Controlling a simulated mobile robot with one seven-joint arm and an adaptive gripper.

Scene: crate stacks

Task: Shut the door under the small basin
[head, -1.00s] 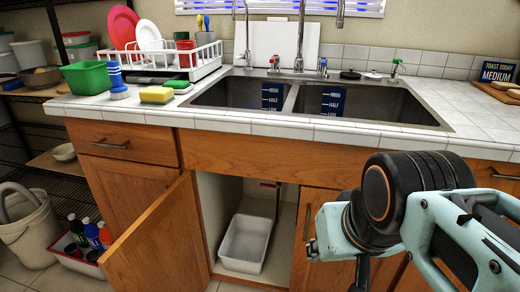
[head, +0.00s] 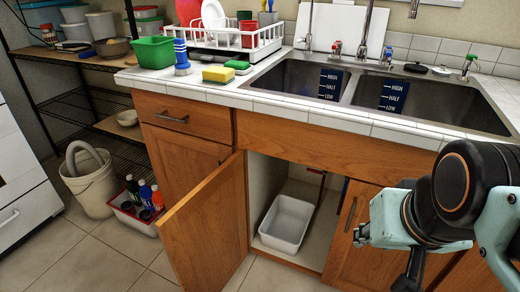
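The sink has two basins. The left basin (head: 298,82) looks the narrower one, and the right basin (head: 432,102) the wider. The wooden door (head: 207,225) below the left basin stands wide open. It is hinged at the left side of its opening and its free edge points toward me and left. My gripper (head: 410,276) is at the lower right, in front of the closed door (head: 352,245) and apart from the open one. Its fingertips are not clearly visible, and it is partly cut off below.
A white tub (head: 286,223) sits inside the open cabinet. A beige bucket (head: 92,184) and a caddy of bottles (head: 128,213) stand on the floor left of the open door.

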